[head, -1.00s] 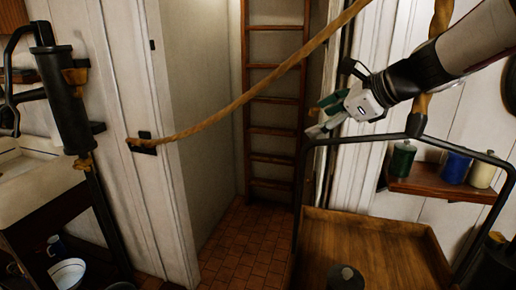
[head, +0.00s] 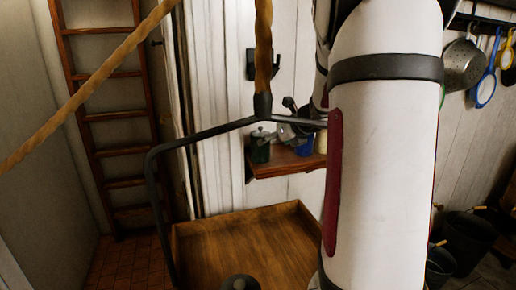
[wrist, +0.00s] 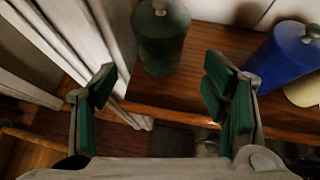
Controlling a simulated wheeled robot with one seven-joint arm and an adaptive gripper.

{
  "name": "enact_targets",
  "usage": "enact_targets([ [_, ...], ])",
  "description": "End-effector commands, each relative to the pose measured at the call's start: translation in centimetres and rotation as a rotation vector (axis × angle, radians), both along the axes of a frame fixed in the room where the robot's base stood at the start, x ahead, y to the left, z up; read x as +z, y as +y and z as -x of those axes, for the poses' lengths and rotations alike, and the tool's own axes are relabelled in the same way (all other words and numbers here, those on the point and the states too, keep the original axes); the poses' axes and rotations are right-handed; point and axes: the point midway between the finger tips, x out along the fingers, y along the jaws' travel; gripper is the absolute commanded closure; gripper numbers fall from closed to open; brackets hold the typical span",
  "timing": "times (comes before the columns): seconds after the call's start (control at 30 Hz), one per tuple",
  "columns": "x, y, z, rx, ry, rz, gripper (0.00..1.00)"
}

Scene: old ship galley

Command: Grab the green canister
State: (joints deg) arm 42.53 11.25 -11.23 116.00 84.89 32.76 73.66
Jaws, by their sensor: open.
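The green canister (head: 260,150) stands upright on the small wooden wall shelf (head: 290,162), at its left end. In the wrist view the green canister (wrist: 160,45) is dark green with a knobbed lid, at the top middle. My gripper (wrist: 160,78) is open and empty, its green-padded fingers spread wide. The canister lies just beyond the fingertips, roughly in line with the gap between them. In the head view my arm covers much of the right, and the gripper is small and partly hidden by the shelf items.
A blue canister (wrist: 283,57) stands right of the green one, close to my right finger, with a cream canister (head: 321,142) beyond it. White wall trim (wrist: 75,45) rises on the left. A wooden tray (head: 240,250) and black rail (head: 205,135) are in front.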

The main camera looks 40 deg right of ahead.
Motion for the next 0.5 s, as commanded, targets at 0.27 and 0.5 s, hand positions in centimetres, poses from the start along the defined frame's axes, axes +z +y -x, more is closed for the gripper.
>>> enact_targets([
  [0.27, -2.9, -1.0, -4.0, 0.003, 0.001, 0.0, 0.32],
  [0.5, -3.7, -1.3, -5.2, 0.003, 0.001, 0.001, 0.32],
])
